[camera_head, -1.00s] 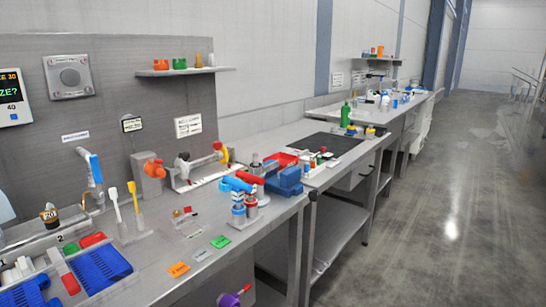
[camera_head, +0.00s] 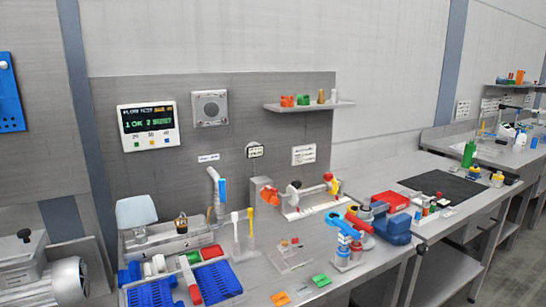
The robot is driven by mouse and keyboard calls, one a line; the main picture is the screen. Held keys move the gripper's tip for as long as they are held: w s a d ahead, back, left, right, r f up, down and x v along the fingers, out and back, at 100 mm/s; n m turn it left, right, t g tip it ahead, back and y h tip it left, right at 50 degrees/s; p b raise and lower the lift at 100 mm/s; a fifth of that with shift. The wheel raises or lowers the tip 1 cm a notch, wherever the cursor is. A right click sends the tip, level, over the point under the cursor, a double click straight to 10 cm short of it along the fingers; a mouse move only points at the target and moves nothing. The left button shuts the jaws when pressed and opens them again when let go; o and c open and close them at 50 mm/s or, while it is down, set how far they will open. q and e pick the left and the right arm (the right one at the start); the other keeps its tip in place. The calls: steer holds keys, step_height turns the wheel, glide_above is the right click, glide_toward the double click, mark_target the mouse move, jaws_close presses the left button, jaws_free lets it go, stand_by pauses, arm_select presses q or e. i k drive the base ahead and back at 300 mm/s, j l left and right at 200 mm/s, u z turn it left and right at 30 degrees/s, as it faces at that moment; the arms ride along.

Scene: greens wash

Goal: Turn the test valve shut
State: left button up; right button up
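On the steel bench against the grey backboard stands a grey block with an orange knob-like fitting (camera_head: 270,195) on it. Just right of it is a pale pipe rig (camera_head: 312,206) on a long base, with a dark round part (camera_head: 292,193) at its left and a red and yellow handle (camera_head: 333,185) at its right end. I cannot tell for certain which of these fittings is the test valve, nor whether it is open or shut. Neither of my grippers is in view.
Right of the rig are a red bin (camera_head: 390,201), a blue vise (camera_head: 396,228) and capped cylinders (camera_head: 344,251). Left are upright brushes (camera_head: 236,231), blue trays (camera_head: 218,282) and a faucet (camera_head: 219,190). A display (camera_head: 149,126) hangs on the backboard. Another bench runs off right.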

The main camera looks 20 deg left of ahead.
mark_target(223, 193)
steer(key=i+l+u, duration=0.3)
steer(key=i, duration=0.25)
steer(key=i+l+u, duration=0.3)
steer(key=i, duration=0.25)
